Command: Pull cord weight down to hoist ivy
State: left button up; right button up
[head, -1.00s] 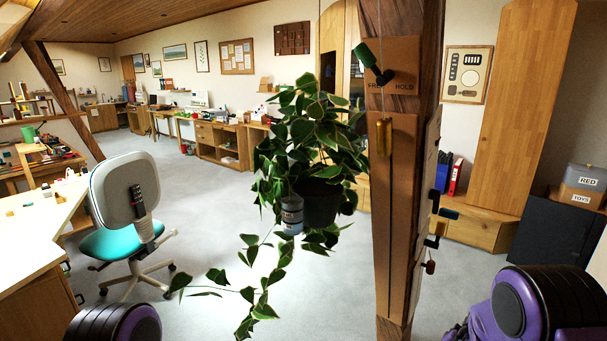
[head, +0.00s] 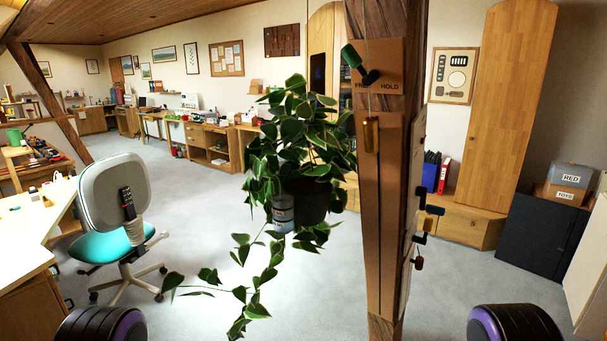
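The ivy (head: 300,140) hangs in a dark pot (head: 309,200) left of the timber post, with long trailing vines below. A brass cord weight (head: 371,135) hangs on a thin cord against the brown board (head: 383,200) on the post's front. Above it is a lever with a green handle (head: 351,56), beside a plate lettered "HOLD" with a partly covered word at left. The handle points up and left. Neither gripper is in view; only rounded dark and purple parts of my own body show at the bottom edge.
The timber post (head: 385,325) stands in front of me, with cranks and knobs (head: 424,213) on its right side. An office chair (head: 115,205) and white desk (head: 35,225) are at left. Grey floor (head: 200,250) is open between chair and post.

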aim_at(371, 130)
jog(key=z, duration=2.25)
jog(key=i, duration=1.8)
jog(key=u, duration=3.05)
